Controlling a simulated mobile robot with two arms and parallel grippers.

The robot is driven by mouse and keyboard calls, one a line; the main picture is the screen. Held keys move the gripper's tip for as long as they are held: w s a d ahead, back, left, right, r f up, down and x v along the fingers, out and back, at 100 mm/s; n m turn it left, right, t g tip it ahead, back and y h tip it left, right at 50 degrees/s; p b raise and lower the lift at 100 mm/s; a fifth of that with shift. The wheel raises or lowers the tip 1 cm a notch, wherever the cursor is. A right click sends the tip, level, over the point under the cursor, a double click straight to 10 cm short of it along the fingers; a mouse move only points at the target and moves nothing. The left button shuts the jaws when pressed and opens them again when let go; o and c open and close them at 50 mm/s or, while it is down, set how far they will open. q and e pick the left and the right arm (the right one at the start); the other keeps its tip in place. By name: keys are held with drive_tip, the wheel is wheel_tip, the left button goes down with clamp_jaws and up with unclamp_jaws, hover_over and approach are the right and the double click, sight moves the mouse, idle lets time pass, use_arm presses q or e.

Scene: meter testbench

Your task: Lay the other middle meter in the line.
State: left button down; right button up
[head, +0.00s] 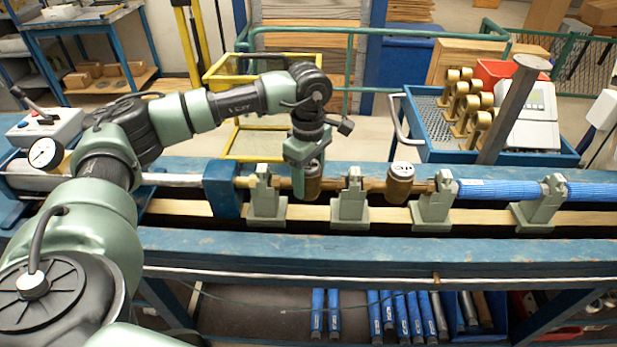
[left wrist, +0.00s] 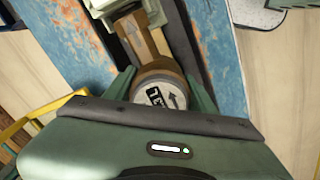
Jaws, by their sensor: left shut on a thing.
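A bronze-brown meter (head: 313,184) with a round dial cap is held by my left gripper (head: 307,160) between the left and middle grey-green supports. In the left wrist view the same meter (left wrist: 162,93) shows its pale face with dark marks, between my two green fingers. It is level with the line, but I cannot tell if it rests on the supports. A second brown meter (head: 400,183) with a white face lies in the line between the middle support (head: 351,200) and the right-hand one (head: 435,205). My right gripper is out of view.
Blue pipes (head: 500,189) continue the line to the right. A blue clamp block (head: 222,188) stands left of the meters. A blue tray (head: 430,150) behind the bench holds several brass pieces (head: 470,100) and a grey-white device (head: 533,113). A grey post (head: 507,110) rises beside it.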

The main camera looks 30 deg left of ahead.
use_arm(q)
drive_tip(key=shift+c, duration=2.1)
unclamp_jaws()
drive_tip(key=shift+r+p, duration=2.8)
drive_tip(key=shift+r, duration=1.9)
